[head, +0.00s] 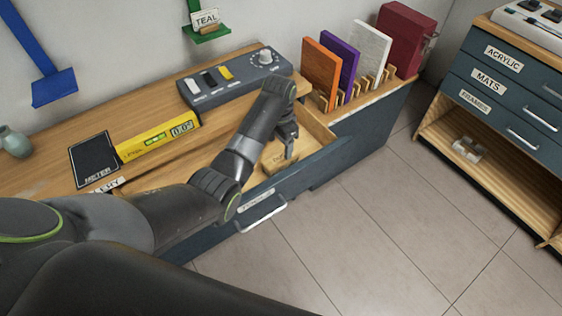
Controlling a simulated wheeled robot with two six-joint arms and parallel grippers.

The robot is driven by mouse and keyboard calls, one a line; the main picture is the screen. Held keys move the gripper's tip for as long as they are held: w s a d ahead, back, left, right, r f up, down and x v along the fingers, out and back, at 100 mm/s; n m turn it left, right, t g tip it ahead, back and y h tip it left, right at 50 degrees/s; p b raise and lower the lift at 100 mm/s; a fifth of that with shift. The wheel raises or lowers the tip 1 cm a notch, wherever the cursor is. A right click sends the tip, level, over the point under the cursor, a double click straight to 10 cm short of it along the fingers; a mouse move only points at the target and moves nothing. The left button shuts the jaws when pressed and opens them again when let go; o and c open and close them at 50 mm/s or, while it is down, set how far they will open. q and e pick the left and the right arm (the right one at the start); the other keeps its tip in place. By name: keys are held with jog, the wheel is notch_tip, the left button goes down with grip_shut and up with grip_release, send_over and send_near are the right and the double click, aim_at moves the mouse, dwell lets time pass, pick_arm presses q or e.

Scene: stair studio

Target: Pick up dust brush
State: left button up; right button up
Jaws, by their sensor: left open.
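A small tan wooden piece (276,161), which looks like the dust brush, lies inside the open drawer (322,160). It is partly hidden by my left gripper, and its bristles cannot be made out. My left gripper (290,150) is open and points down into the drawer, right at the tan piece. I cannot tell whether the fingers touch it or stand on both sides of it. My right gripper is not in view.
On the wooden counter lie a yellow level (158,141), a black METER panel (95,158) and a grey control box (235,78). Coloured boards (340,62) stand in a rack behind the drawer. A drawer cabinet (505,85) stands right; the tiled floor between is clear.

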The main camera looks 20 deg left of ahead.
aim_at(281, 157)
pick_arm(q)
jog(key=f, duration=0.6)
jog(key=shift+d+f, duration=0.25)
jog(key=shift+s, duration=0.1)
jog(key=c, duration=1.1)
notch_tip(281, 157, up, 10)
jog(key=shift+r+p, duration=0.1)
jog(key=shift+p, duration=0.25)
jog(key=o, duration=0.3)
jog(key=shift+c, duration=0.8)
